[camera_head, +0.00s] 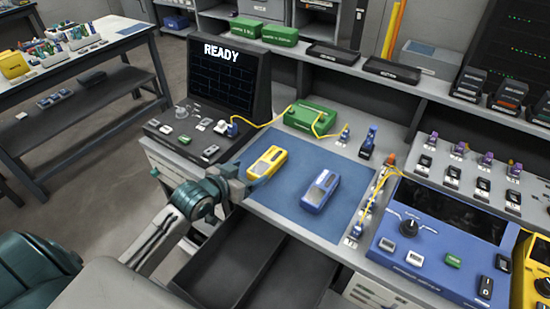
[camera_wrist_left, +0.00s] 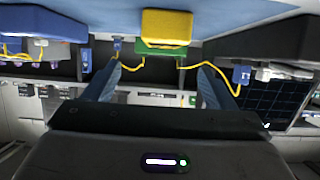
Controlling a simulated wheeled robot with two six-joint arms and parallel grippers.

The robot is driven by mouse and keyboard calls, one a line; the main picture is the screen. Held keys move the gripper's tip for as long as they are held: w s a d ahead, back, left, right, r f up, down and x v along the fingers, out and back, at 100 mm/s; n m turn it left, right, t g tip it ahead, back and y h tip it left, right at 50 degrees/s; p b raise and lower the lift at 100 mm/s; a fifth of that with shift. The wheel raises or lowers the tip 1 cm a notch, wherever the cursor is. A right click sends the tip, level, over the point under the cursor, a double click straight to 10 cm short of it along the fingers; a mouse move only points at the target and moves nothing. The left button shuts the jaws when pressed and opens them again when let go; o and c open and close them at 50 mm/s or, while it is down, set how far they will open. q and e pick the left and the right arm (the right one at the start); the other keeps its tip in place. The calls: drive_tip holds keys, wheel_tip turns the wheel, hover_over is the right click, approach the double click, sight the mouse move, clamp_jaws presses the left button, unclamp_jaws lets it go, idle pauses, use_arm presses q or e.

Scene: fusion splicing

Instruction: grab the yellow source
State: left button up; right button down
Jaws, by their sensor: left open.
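The yellow source (camera_head: 267,162), a handheld device with a grey face, lies on the blue mat (camera_head: 290,217) near its left edge. In the left wrist view the yellow source (camera_wrist_left: 166,28) is at the top centre, beyond the fingertips and between their lines. My left gripper (camera_head: 250,179) is at the mat's left edge, close beside the yellow source. Its fingers (camera_wrist_left: 160,78) are spread apart with nothing between them. In the head view the arm's end partly hides the fingers. My right gripper is not in view.
A blue handheld device (camera_head: 320,191) lies right of the yellow source. A green box (camera_head: 310,117) with a yellow cable stands behind, and a black "READY" monitor (camera_head: 228,80) at back left. An open drawer (camera_head: 262,268) is below the mat. The mat's front is clear.

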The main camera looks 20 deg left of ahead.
sight(266, 162)
use_arm(q)
drive_tip(key=x, duration=0.4)
drive_tip(key=shift+r, duration=0.1)
drive_tip(key=p+x, duration=0.1)
drive_tip(key=x, duration=0.4)
drive_tip(key=shift+w+a+f, duration=0.1)
drive_tip(key=shift+w+f, duration=0.15)
drive_tip(key=shift+f, duration=0.05)
drive_tip(key=shift+c, duration=0.2)
drive_tip(key=shift+r, duration=0.1)
drive_tip(key=c, duration=1.2)
